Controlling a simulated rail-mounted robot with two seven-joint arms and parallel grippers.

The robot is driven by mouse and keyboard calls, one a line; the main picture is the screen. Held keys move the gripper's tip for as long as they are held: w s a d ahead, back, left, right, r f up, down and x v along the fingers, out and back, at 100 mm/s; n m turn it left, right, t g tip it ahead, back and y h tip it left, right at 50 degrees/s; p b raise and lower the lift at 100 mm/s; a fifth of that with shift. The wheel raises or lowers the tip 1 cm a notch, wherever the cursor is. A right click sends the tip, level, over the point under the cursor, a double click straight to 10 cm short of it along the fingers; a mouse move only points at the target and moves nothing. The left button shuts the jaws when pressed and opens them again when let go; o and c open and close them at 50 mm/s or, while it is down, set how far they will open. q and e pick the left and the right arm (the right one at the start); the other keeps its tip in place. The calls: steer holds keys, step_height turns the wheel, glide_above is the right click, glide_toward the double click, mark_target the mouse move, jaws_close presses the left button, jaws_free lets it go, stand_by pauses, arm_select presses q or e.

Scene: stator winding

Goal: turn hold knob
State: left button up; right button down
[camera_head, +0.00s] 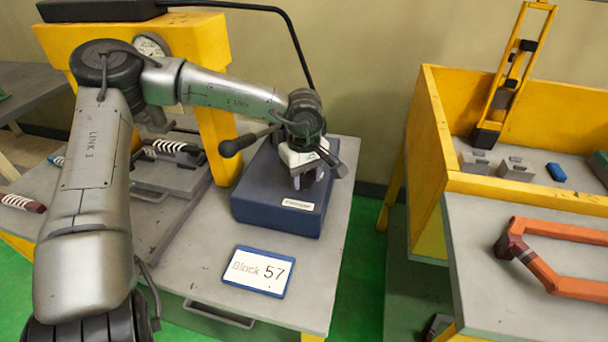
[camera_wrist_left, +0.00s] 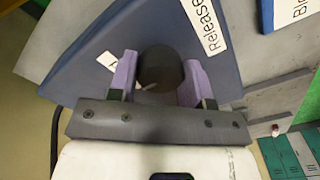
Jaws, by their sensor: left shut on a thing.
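The hold knob, a dark round knob (camera_wrist_left: 158,66), stands on the sloped face of a dark blue box (camera_head: 262,200). The box also fills much of the left wrist view (camera_wrist_left: 85,55). My left gripper (camera_head: 307,178) is over the box in the head view. In the left wrist view its two purple fingers (camera_wrist_left: 160,80) are on either side of the knob, shut on it. A small light mark shows on the knob's near edge. A "Release" label (camera_wrist_left: 202,22) is beside the knob; another label is mostly hidden behind a finger. My right gripper is in neither view.
A "Block 57" sign (camera_head: 257,271) lies on the grey table in front of the box. A dark lever with a black grip (camera_head: 240,143) sticks out left of my gripper. A yellow frame (camera_head: 197,45) stands behind. An orange coil (camera_head: 560,260) lies on the right table.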

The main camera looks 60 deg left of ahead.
mark_target(304, 176)
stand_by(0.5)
arm_select(q)
steer(key=o, duration=0.9)
step_height(304, 176, up, 14)
steer(key=p, duration=0.4)
steer(key=shift+p, duration=0.3)
steer(key=shift+f, duration=0.1)
